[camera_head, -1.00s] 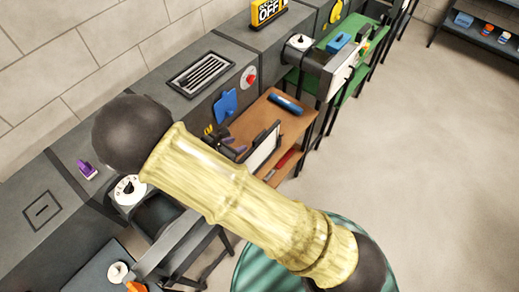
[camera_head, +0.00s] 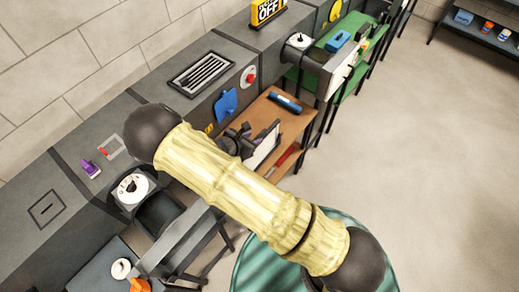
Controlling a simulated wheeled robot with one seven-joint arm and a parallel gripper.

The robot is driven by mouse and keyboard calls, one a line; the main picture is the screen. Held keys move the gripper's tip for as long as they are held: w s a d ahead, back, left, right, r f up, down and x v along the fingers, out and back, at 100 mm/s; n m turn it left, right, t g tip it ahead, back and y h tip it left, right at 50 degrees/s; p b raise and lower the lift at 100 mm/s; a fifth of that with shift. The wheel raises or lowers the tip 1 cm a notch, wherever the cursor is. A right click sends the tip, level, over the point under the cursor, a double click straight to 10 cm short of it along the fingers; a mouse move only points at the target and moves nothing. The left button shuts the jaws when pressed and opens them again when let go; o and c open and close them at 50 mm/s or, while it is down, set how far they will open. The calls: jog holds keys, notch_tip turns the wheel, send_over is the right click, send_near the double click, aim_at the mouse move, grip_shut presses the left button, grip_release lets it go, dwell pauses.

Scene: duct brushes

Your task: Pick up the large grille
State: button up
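A large dark rectangular grille (camera_head: 201,73) with several long slots lies in the top of the grey duct, above a round dial with a red knob. A smaller dark square plate with one slot (camera_head: 46,208) is on the duct at the left. My gripper (camera_head: 243,141) is a small dark shape over the brown bench, beyond my yellow arm link, and lies below and right of the large grille, apart from it. It overlaps a pale panel with a dark edge (camera_head: 265,149); I cannot tell whether they touch. The fingers are too small and dark to read.
The brown bench (camera_head: 289,123) holds a blue cylinder (camera_head: 285,102) and a red-handled tool (camera_head: 283,160). A blue plate (camera_head: 227,104) is on the duct's front. A purple item (camera_head: 91,169) stands on the duct at left. The floor at right is clear.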

aim_at(262, 135)
jog(key=shift+x, duration=0.75)
jog(key=shift+d, duration=0.1)
jog(key=p+x, duration=0.2)
jog(key=x, duration=0.3)
jog(key=shift+w+d+f, duration=0.1)
jog(key=shift+w+f, duration=0.15)
grip_shut()
